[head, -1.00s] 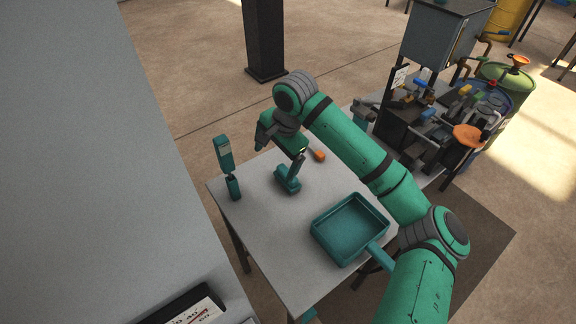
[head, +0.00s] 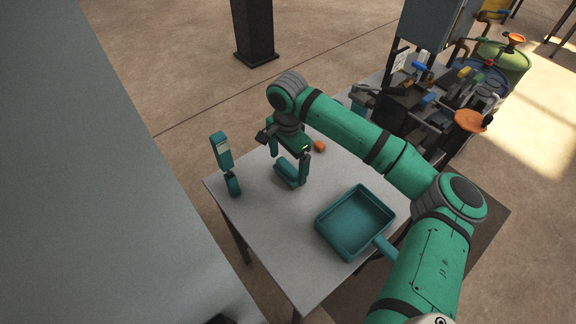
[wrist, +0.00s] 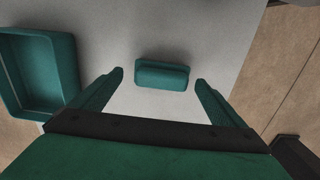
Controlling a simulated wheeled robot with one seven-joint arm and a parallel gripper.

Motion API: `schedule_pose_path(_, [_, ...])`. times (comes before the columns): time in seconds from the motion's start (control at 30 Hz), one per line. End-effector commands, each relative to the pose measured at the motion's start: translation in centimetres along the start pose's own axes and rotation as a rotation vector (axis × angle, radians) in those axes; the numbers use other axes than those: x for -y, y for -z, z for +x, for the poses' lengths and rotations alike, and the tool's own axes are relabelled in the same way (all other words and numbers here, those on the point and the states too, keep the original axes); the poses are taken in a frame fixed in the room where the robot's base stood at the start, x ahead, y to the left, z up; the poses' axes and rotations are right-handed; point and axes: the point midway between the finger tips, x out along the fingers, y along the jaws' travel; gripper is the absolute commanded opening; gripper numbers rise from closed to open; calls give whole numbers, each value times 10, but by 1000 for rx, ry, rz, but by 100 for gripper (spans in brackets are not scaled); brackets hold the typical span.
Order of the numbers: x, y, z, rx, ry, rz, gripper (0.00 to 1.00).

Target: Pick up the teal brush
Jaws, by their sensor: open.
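A small teal block, which I take to be the teal brush (head: 287,174), lies on the grey table below my gripper. In the wrist view the brush (wrist: 162,75) lies crosswise between and just beyond my two fingertips, with a gap on each side. My gripper (head: 289,169) is open, points down and holds nothing. Its fingers partly cover the brush in the head view. I cannot tell the exact height of the fingertips above the table.
A teal dustpan-like tray (head: 348,249) with a handle lies to the right, also at the left in the wrist view (wrist: 72,70). An upright teal device (head: 222,150) stands at the table's left. An orange piece (head: 319,146) lies behind. Cluttered machinery (head: 425,105) stands at the back right.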

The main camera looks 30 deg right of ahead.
Motion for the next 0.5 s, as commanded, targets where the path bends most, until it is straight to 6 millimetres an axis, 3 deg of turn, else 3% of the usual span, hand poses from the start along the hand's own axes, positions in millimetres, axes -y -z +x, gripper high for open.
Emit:
schedule_pose_path(0.3, [2,3,40,-1,-1,-3,94])
schedule_pose_path(0.5, [2,2,48,-1,1,-4,94])
